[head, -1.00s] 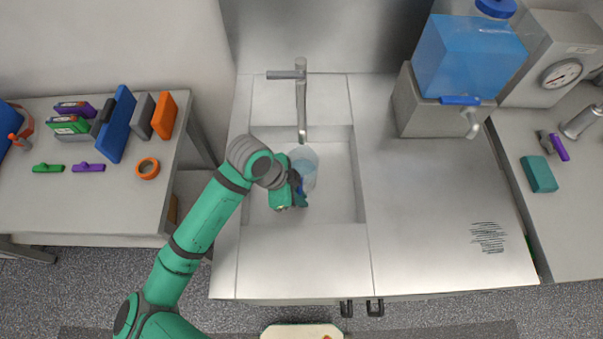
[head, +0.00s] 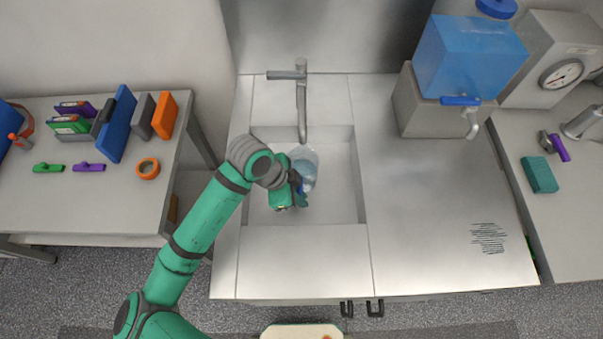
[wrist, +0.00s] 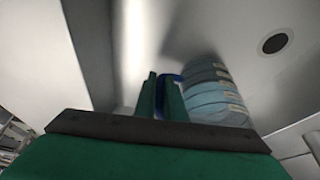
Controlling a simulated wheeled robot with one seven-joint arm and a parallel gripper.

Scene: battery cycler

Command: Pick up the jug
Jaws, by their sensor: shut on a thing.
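The jug (head: 304,167) is clear with bluish contents and is in the sink under the tap, partly hidden by my gripper. In the wrist view the jug (wrist: 215,92) shows measuring marks on its side and a blue handle (wrist: 172,78). My gripper (head: 298,190) is at the jug's near left side. In the wrist view my gripper's green fingers (wrist: 160,98) are shut on the blue handle. I cannot tell whether the jug's base touches the sink floor.
The sink (head: 335,205) has walls around the jug, and the tap (head: 301,105) stands just behind it. A blue water tank (head: 468,58) with a spigot is at the back right. The steel counter (head: 420,220) right of the sink is clear.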

